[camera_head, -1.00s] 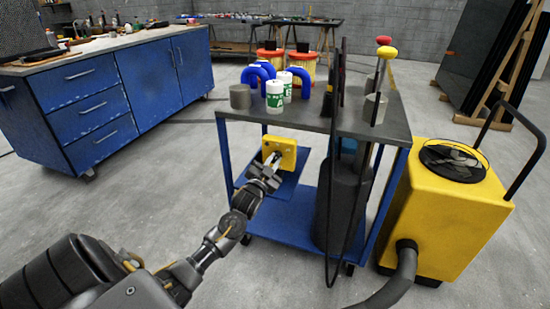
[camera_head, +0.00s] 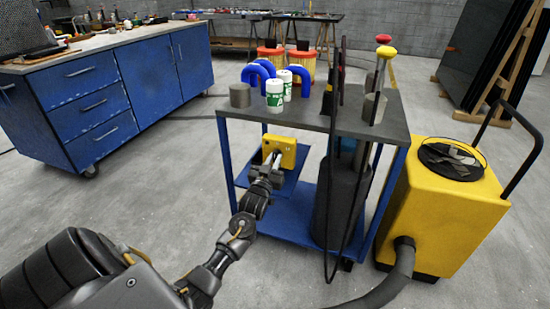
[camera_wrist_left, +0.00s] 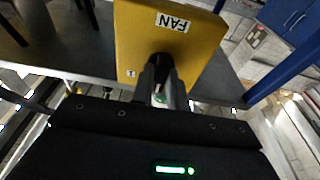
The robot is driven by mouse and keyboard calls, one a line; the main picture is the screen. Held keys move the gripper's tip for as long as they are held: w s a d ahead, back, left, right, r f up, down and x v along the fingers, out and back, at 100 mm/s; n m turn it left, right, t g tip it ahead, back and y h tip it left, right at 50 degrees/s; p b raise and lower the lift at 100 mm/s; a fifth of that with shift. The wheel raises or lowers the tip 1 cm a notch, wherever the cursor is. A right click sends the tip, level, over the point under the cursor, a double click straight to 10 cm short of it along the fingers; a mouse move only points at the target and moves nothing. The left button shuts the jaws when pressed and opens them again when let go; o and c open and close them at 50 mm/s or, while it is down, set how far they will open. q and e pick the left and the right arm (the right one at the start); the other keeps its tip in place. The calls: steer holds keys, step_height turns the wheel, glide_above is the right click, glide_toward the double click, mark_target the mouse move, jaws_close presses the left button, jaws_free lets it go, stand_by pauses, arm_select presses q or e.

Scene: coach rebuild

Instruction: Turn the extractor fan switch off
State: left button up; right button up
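The yellow fan switch box (camera_head: 281,152) hangs under the top of the blue trolley, at its near left. In the left wrist view the box (camera_wrist_left: 190,40) carries a FAN label, and a dark switch knob (camera_wrist_left: 160,62) stands out from its face. My left gripper (camera_head: 272,163) is in front of the box. In the left wrist view its fingers (camera_wrist_left: 163,78) are close together on the knob and hide most of it, so its angle is unclear. A small green spot shows between the fingers. My right gripper is out of view.
The trolley top (camera_head: 310,122) holds a grey cup, white-green cans, blue curved pieces and upright tools. A dark cylinder (camera_head: 342,205) stands on its lower shelf. A yellow extractor unit (camera_head: 445,210) with a hose stands at right. A blue workbench (camera_head: 110,90) is at left; floor between is open.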

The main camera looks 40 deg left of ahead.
arm_select(q)
steer(key=o, duration=0.5)
steer(key=shift+o, duration=0.2)
steer(key=shift+s, duration=0.1)
steer(key=shift+s+d+r+p, duration=0.15)
steer(key=shift+s+p, duration=0.1)
steer(key=shift+p, duration=0.15)
steer(key=r+p+v, duration=0.1)
steer(key=p+v, duration=0.4)
steer(key=v, duration=0.3)
steer(key=shift+s, duration=0.2)
steer(key=shift+d+r, duration=0.1)
steer(key=shift+r, duration=0.05)
steer(key=v, duration=1.1)
